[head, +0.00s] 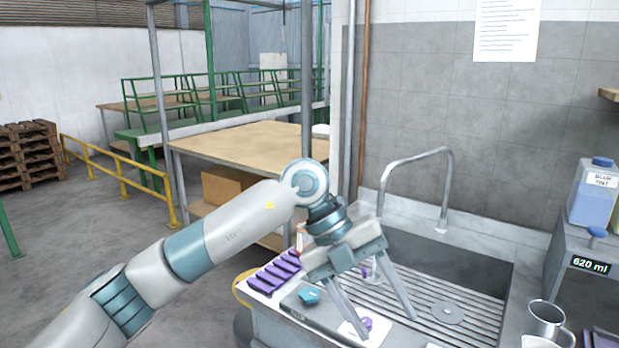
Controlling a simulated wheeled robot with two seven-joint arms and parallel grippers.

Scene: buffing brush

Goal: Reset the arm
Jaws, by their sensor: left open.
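My left arm comes in from the lower left, and my left gripper (388,322) points down over the near left edge of the sink unit (499,268). Its two fingers are spread apart, with nothing seen between them that they hold. A small purple item (366,323) on a white card lies close behind the fingers. A teal piece (309,295) lies on a grey plate just left of the fingers. My right gripper is not in the picture. No brush can be made out clearly.
A purple ridged rack (275,274) sits at the sink's left end. The tap (445,190) arches over the basin. A wooden table (250,145) stands behind; open floor is at left.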

